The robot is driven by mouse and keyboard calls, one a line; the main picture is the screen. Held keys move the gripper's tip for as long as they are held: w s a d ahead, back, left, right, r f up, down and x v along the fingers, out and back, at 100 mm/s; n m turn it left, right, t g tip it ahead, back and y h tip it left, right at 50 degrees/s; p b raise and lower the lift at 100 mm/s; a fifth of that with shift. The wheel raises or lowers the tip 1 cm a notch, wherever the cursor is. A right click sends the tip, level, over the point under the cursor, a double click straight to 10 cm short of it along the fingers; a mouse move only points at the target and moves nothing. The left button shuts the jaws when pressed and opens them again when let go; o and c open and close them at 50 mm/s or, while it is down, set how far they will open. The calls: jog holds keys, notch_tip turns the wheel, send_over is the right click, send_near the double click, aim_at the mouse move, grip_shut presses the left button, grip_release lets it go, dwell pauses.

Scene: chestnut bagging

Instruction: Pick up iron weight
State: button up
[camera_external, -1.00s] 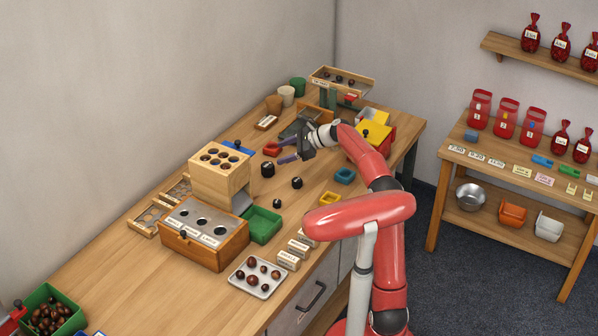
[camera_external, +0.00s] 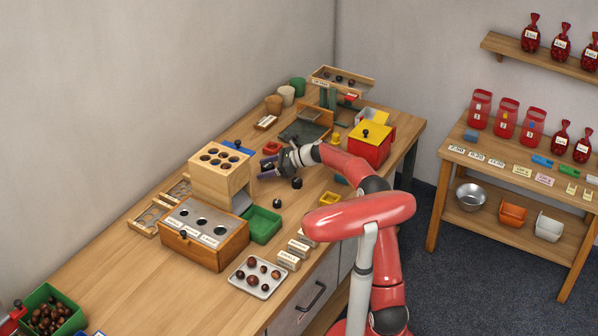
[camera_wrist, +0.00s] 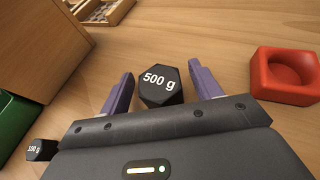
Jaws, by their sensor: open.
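A black iron weight marked 500 g (camera_wrist: 157,95) stands on the table in the wrist view. My gripper (camera_wrist: 160,72) is open, with one purple finger on each side of this weight; a gap shows on both sides. In the external view my gripper (camera_external: 264,168) is low over the table beside the wooden block with holes, and it mostly hides that weight. A smaller black weight marked 100 g (camera_wrist: 41,150) is at the lower left of the wrist view. Two black weights (camera_external: 297,183) (camera_external: 277,203) show in the external view.
The wooden block with holes (camera_external: 207,180) is left of my gripper. A green tray (camera_external: 262,225) stands in front. A red square holder (camera_wrist: 287,76) is to the right in the wrist view. The yellow-lidded red box (camera_external: 371,145) stands behind my arm.

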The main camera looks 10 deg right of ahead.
jog(key=shift+w+a+f, duration=0.2)
jog(key=shift+a+f, duration=0.05)
jog(key=shift+a, duration=0.4)
jog(key=shift+c, duration=0.3)
jog(key=c, duration=1.2)
jog(key=shift+r, duration=0.1)
grip_shut()
